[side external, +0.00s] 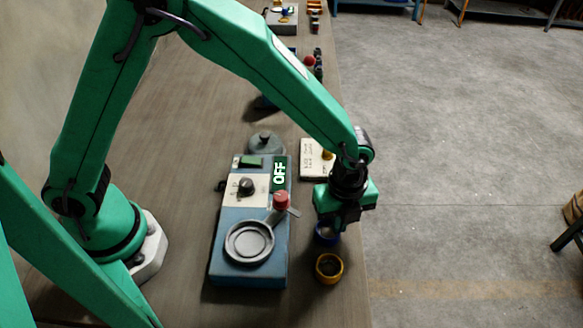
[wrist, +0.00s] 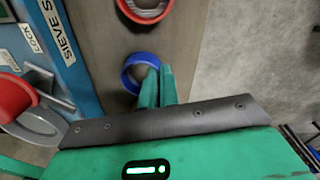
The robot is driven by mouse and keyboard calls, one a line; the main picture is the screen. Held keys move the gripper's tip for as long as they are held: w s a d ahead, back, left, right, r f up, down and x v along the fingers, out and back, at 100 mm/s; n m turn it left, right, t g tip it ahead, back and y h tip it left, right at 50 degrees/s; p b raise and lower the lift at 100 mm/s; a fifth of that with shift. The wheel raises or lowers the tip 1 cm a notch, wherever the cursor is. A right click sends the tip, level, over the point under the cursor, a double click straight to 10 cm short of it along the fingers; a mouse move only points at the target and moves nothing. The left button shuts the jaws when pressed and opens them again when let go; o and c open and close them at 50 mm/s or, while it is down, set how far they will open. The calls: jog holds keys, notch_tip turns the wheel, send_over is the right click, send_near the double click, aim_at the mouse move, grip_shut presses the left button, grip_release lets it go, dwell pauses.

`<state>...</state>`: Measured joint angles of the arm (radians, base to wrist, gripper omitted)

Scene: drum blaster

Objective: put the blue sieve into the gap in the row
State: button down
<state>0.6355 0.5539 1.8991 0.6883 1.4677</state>
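The blue sieve (side external: 326,236) is a small ring below my gripper (side external: 338,224) in the side view, partly hidden by it. In the wrist view the blue sieve (wrist: 129,78) shows as an open ring, with my two green fingertips (wrist: 161,72) close together at its right wall. They appear shut on that wall. A yellow sieve (side external: 329,267) stands on the table nearer the side camera, close to the blue one. A red sieve (wrist: 144,13) is beyond the blue one at the top of the wrist view. Whether the blue sieve touches the table cannot be told.
A white card (side external: 311,158) lies behind my gripper. The table's right edge is close by.

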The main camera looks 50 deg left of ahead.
jog(key=shift+f, duration=0.1)
jog(key=c, duration=2)
grip_release()
jog(key=shift+f, duration=0.1)
jog(key=shift+c, duration=0.2)
jog(key=o, duration=0.4)
notch_tip(320, 180, up, 12)
jog(key=shift+r, duration=0.2)
